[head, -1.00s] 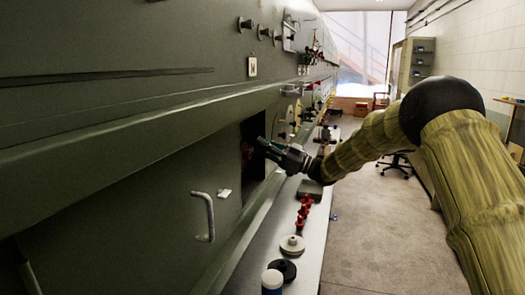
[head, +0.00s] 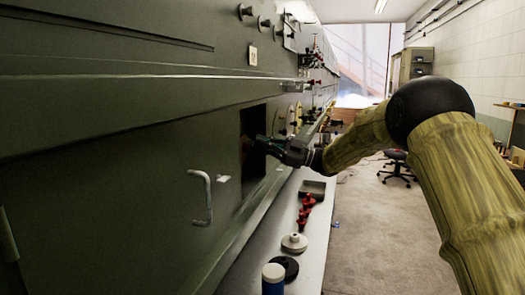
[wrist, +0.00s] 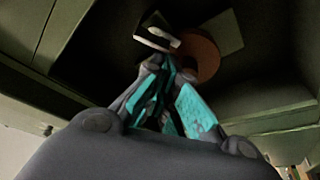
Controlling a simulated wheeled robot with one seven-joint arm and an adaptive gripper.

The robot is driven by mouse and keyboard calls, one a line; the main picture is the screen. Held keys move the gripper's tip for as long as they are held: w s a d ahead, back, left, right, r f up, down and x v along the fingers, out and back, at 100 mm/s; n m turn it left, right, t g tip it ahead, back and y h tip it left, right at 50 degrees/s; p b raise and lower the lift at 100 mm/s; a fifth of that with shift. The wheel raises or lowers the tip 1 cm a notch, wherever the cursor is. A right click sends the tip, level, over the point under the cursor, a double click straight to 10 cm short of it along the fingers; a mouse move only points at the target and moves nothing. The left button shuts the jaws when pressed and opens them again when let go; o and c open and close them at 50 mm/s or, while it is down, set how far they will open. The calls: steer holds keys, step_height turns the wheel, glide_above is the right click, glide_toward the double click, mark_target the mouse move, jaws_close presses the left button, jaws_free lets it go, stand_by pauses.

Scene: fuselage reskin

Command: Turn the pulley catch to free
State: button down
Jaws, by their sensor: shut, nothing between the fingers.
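My gripper (head: 258,140) reaches into a dark rectangular opening (head: 250,185) in the green fuselage side in the head view. In the wrist view its teal-padded fingers (wrist: 168,68) are shut with nothing held. Just beyond the fingertips is a small pale bar on a dark block (wrist: 158,38), which looks like the catch. A reddish-brown disc (wrist: 207,55), likely the pulley, is behind and to the right of the fingers. The fingers cover part of both. I cannot tell whether the fingertips touch the bar, nor which way the catch is set.
The opening's edges (wrist: 45,95) surround my gripper closely. A grey handle (head: 207,200) is on the panel left of it. Below, a ledge holds a tray (head: 312,188), red fittings (head: 304,214), a pale disc (head: 294,243) and a blue-bodied can (head: 273,280).

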step_height(320, 180, down, 3)
steer(key=n+g+h+b, duration=0.1)
steer(key=n+b, duration=0.2)
steer(key=n+g+b, duration=0.1)
steer(key=n+b, duration=0.3)
steer(key=n+g+h+b, duration=0.1)
steer(key=n+b, duration=0.2)
steer(key=n, duration=0.1)
steer(key=shift+w+r+h, duration=0.15)
steer(key=shift+h, duration=0.15)
steer(key=shift+w+d+b, duration=0.1)
steer(key=shift+b, duration=0.25)
stand_by(0.8)
